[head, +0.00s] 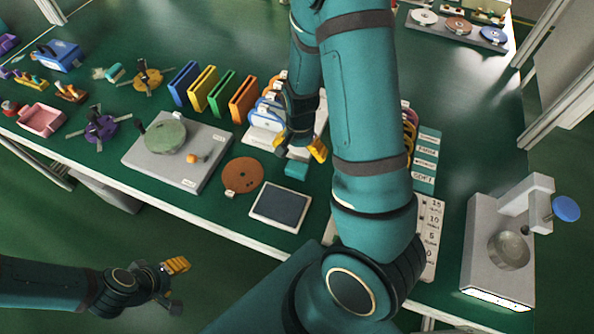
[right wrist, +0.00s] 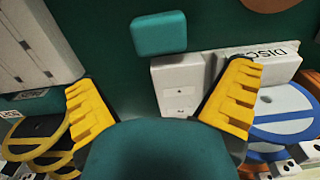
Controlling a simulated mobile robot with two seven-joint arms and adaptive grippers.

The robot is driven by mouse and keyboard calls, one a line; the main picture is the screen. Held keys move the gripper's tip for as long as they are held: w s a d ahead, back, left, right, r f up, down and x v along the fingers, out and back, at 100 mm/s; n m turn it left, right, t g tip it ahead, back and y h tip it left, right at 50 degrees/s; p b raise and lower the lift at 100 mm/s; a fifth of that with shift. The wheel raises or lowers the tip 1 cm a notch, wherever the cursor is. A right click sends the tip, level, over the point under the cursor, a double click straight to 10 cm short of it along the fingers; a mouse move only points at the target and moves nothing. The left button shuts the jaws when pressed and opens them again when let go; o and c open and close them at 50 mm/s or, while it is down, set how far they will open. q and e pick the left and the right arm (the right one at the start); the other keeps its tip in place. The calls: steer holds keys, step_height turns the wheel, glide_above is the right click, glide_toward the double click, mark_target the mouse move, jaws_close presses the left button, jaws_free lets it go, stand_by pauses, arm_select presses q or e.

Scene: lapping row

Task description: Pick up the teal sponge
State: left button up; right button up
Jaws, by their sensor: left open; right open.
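The teal sponge (head: 296,169) is a small block on the green bench, just right of the grey framed plate's upper edge. In the right wrist view the sponge (right wrist: 158,33) lies near the top, beyond the yellow fingertips. My right gripper (head: 299,148) hangs above and just behind the sponge, open and empty. In its wrist view the gripper (right wrist: 162,92) has its fingers spread wide, with the sponge not between them. My left gripper (head: 174,286) is open and empty, low at the left, off the bench's front edge.
A white disc rack (right wrist: 185,85) stands close to the sponge. A dark framed plate (head: 281,206) and a brown disc (head: 242,175) lie at its left. A grey lapping plate (head: 180,165) is farther left. A grey stand (head: 490,240) is at the right.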

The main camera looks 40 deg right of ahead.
mark_target(298, 164)
steer(key=f, duration=0.2)
steer(key=f+b, duration=0.1)
steer(key=f, duration=0.1)
steer(key=f+b, duration=0.1)
steer(key=f, duration=0.2)
steer(key=shift+a+f, duration=0.1)
steer(key=shift+a, duration=0.15)
steer(key=c, duration=1)
steer(key=shift+o, duration=0.2)
